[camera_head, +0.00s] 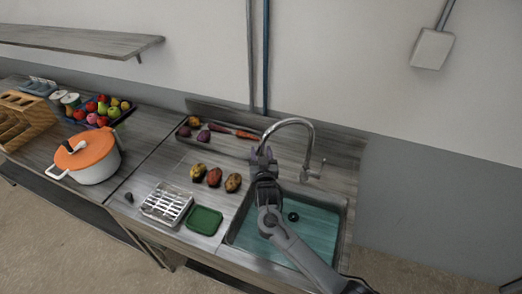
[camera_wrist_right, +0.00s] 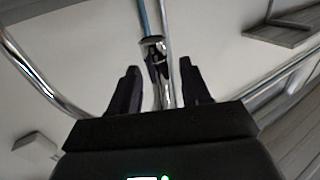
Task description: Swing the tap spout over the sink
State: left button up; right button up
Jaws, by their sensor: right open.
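The chrome tap (camera_head: 291,121) stands behind the sink (camera_head: 346,215), its arched spout reaching left. The spout's lower end is hidden by my gripper in the head view, near the sink's back left corner. My right gripper (camera_head: 263,156) is at that end, its arm crossing above the basin. In the right wrist view its two dark fingers (camera_wrist_right: 160,84) are apart, with a chrome piece (camera_wrist_right: 153,46), apparently the spout end, between or just beyond them. I cannot tell whether they touch it. A curved chrome tube (camera_wrist_right: 38,72) shows at left there. My left gripper is out of view.
Several potatoes (camera_head: 214,177) lie on the counter left of the sink. A white pot with an orange lid (camera_head: 85,150) stands further left. Carrots (camera_head: 234,131) lie behind.

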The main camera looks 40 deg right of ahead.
jog(key=shift+w+d, duration=0.45)
jog(key=shift+w, duration=0.15)
grip_shut()
